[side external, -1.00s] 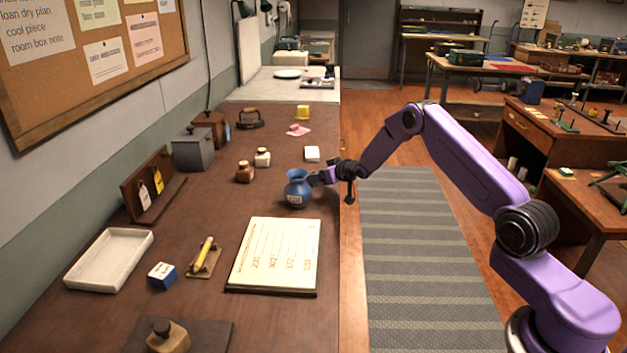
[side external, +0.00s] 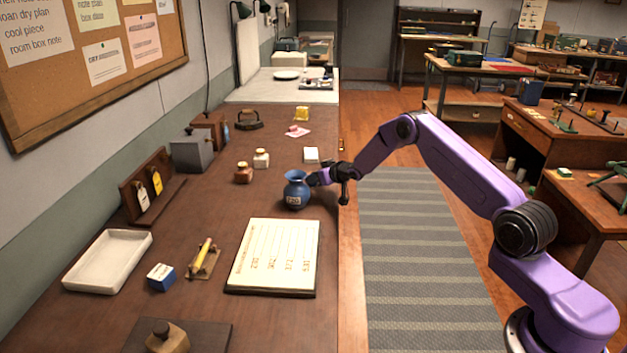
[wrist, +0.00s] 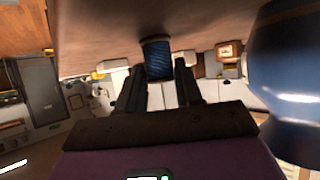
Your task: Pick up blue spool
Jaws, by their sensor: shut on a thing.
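The blue spool (wrist: 158,58) is in the wrist view, upright relative to the tabletop, between the tips of my two dark fingers. My gripper (wrist: 160,72) is shut on it. The spool's end is against or very near the brown wooden tabletop (wrist: 110,30); I cannot tell whether they touch. In the side external view my gripper (side external: 314,179) reaches in low from the right edge of the workbench, right beside a blue vase. I cannot make out the spool in that view.
The blue vase (side external: 297,191) stands close beside my gripper and fills the right of the wrist view (wrist: 292,75). A sheet on a board (side external: 275,255) lies in front of it. A small white block (side external: 311,155) and two little jars (side external: 244,173) are behind.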

